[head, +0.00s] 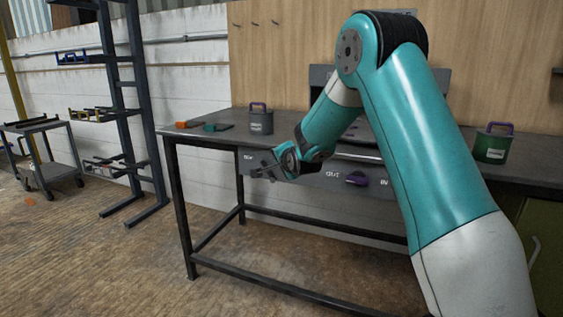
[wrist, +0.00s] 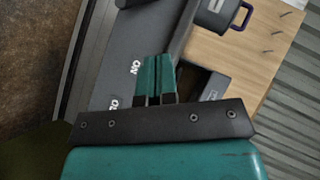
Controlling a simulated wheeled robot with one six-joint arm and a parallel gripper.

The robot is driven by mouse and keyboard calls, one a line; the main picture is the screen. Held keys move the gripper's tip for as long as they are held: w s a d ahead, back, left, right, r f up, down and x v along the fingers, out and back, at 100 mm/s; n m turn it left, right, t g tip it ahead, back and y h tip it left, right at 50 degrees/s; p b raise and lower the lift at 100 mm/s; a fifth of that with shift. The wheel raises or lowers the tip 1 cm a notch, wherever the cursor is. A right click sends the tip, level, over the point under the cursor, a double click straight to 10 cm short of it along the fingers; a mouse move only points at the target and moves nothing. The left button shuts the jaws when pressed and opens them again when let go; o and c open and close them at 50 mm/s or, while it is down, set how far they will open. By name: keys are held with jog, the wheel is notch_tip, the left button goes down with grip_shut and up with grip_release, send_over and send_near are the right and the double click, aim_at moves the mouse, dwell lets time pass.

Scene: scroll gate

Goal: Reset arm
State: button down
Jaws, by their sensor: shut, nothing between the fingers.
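My gripper (head: 258,172) is at the end of my teal arm, in front of the workbench's front edge in the head view. In the wrist view its two teal fingers (wrist: 157,60) lie side by side, shut and empty. The arm rises from the lower right, bends at a high elbow and reaches down to the left. It hides part of the bench and its front panel.
The dark workbench (head: 205,136) carries a grey canister (head: 260,122), a green canister (head: 491,146), and orange (head: 187,124) and teal (head: 218,127) pieces. A purple knob (head: 356,179) sticks out in front. A rack (head: 128,115) and cart (head: 45,132) stand left. Floor between is mostly clear.

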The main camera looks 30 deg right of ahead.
jog(key=s+a+r+n+g+y, duration=0.25)
jog(key=s+a+n, duration=0.35)
jog(key=a, duration=0.5)
jog(key=s+a+r+n+g+y, duration=0.1)
jog(key=s+a+n+g+y, duration=0.3)
jog(key=s+a, duration=0.6)
jog(key=s+a+n+g+y, duration=0.1)
jog(key=s+a+n+g, duration=0.35)
jog(key=s, duration=0.85)
jog(key=s+a+n+g+y, duration=0.15)
jog(key=s+a+n, duration=0.35)
jog(key=s+n, duration=0.65)
notch_tip(320, 180, up, 18)
jog(key=m+h+p, duration=0.1)
jog(key=m+p, duration=0.1)
jog(key=p, duration=1.6)
jog(key=shift+s+g, duration=0.35)
jog(key=shift+d, duration=0.1)
